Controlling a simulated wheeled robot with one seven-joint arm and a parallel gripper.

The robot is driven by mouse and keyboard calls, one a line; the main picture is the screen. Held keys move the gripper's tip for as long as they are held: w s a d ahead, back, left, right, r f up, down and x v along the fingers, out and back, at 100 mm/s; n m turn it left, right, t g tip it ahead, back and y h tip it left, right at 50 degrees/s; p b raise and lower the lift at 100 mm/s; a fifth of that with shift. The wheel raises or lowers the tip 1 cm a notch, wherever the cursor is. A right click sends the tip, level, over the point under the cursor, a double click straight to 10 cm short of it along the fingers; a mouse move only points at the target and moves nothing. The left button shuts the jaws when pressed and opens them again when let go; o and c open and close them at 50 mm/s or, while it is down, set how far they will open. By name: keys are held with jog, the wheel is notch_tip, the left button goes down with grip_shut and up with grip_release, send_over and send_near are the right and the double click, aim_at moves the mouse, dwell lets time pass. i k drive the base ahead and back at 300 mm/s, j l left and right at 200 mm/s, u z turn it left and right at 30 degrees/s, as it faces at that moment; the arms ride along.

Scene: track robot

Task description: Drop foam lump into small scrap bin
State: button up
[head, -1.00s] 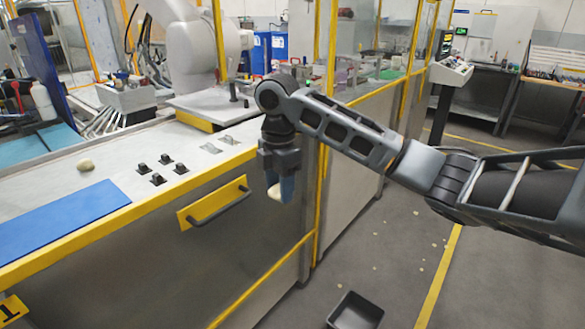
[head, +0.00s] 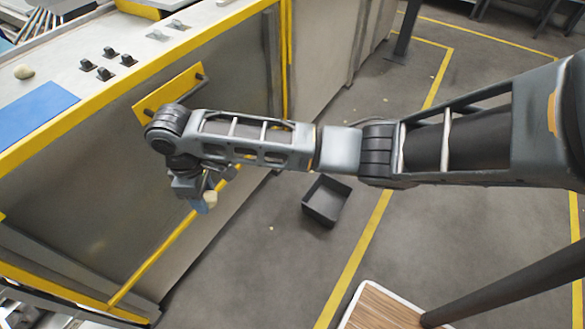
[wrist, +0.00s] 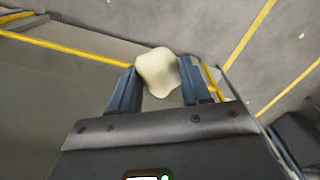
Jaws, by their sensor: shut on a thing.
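My gripper (head: 205,200) points down beside the front of the workbench, to the left of the bin and above its level. In the wrist view its blue fingers (wrist: 158,90) are shut on a cream foam lump (wrist: 157,71). The lump also shows in the head view (head: 211,199), partly hidden by the fingers. The small scrap bin (head: 341,206), a dark grey open box, stands on the floor to the right of my gripper. Its visible inside looks empty.
The workbench (head: 240,90) with yellow edges and a yellow handle plate (head: 168,93) is close behind my gripper. Another pale lump (head: 24,72) lies on its top near a blue mat (head: 35,112). Grey floor (head: 270,250) is clear around the bin. A wood-topped platform (head: 380,308) is at the bottom.

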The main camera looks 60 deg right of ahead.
aim_at(328, 206)
jog(key=i+j+z, duration=0.1)
jog(key=z, duration=1.25)
jog(key=j+z, duration=0.25)
jog(key=j, duration=0.2)
jog(key=j+z, duration=0.3)
jog(key=j, duration=0.2)
jog(key=k+j+z, duration=0.1)
jog(key=j+z, duration=0.15)
jog(key=j, duration=0.15)
jog(key=k+j+z, duration=0.15)
jog(key=j+z, duration=0.15)
jog(key=j, duration=0.15)
jog(key=k+j, duration=0.15)
jog(key=j, duration=0.25)
jog(key=k+j, duration=0.1)
jog(key=j, duration=0.3)
